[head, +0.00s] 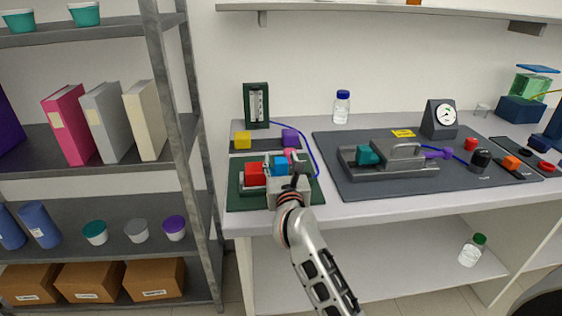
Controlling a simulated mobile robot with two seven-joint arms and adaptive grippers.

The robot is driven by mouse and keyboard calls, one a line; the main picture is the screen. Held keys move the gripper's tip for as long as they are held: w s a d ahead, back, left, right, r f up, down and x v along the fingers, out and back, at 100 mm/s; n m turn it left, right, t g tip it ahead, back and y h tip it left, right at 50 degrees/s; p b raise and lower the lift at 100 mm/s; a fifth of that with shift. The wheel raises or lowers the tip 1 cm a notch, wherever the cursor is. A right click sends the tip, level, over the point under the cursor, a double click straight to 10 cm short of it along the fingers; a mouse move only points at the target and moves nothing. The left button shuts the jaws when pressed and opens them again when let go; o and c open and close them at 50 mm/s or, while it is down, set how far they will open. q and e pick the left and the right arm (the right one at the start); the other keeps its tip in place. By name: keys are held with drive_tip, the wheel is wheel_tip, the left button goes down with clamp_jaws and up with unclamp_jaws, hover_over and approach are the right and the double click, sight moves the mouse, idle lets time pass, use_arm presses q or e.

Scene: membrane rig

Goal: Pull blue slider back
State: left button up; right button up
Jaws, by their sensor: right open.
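The blue slider (280,166) is a small blue block on the green-based rig (234,195) at the left end of the bench. A red block (255,173) sits just left of it, and a small pink part (290,154) shows behind it. My right gripper (289,178) is open at the slider's near right side. It hides part of the slider and rig, and I cannot tell whether it touches the slider. My left gripper is out of view.
Yellow (242,140) and purple (290,137) blocks sit behind the rig, before an upright gauge (256,105) with a blue tube. A dark mat (340,180) with a grey clamp fixture (392,160) lies to the right. A shelf unit (165,120) stands left.

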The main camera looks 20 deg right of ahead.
clamp_jaws()
drive_tip(key=shift+s+d+p, duration=0.2)
drive_tip(key=shift+d+p, duration=0.1)
drive_tip(key=shift+d, duration=0.6)
drive_tip(key=shift+s+d+p, duration=0.2)
drive_tip(key=shift+d+p, duration=0.1)
drive_tip(key=shift+d, duration=0.7)
unclamp_jaws()
drive_tip(key=shift+s+d, duration=0.1)
